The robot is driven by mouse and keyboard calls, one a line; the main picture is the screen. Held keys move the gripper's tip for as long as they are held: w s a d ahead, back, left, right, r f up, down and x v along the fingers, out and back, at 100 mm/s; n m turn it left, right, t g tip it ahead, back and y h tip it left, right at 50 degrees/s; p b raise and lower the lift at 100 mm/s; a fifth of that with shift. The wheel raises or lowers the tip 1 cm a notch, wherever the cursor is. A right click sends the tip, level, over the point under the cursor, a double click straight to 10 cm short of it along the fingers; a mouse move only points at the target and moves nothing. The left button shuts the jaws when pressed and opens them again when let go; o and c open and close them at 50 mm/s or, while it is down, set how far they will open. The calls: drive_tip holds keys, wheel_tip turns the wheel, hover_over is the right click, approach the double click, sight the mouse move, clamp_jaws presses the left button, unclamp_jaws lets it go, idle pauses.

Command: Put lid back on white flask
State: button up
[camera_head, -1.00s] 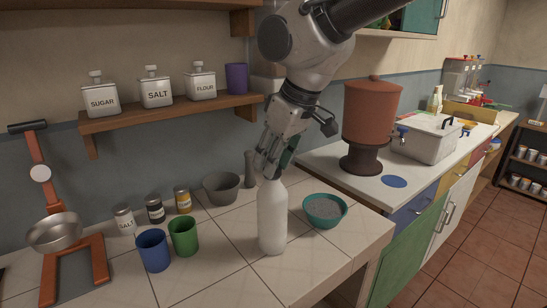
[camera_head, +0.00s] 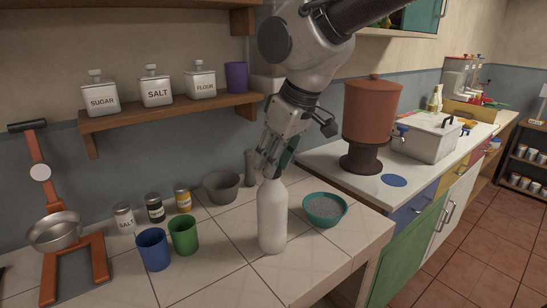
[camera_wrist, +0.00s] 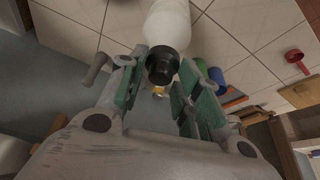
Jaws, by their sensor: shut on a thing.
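The white flask (camera_head: 272,218) stands upright on the tiled counter, near its front right part. My gripper (camera_head: 272,170) is directly above the flask's mouth, its fingers pointing down. In the wrist view the flask (camera_wrist: 168,24) shows at the top, and a black lid (camera_wrist: 161,66) sits at its neck end. My gripper (camera_wrist: 163,72) has its green-padded fingers on either side of the lid and is shut on it. The lid is at or very close to the flask's mouth; I cannot tell whether it is fully seated. The fingers mostly hide the lid in the head view.
A teal bowl of grey stuff (camera_head: 324,210) stands close right of the flask. A green cup (camera_head: 183,236), a blue cup (camera_head: 153,250), a grey bowl (camera_head: 221,188) and small jars stand to the left. A grey bottle-like item (camera_head: 250,167) is behind the gripper.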

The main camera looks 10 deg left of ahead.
idle(0.3)
drive_tip(key=o, duration=1.3)
drive_tip(key=shift+r, duration=3.45)
clamp_jaws()
drive_tip(key=shift+f, duration=0.35)
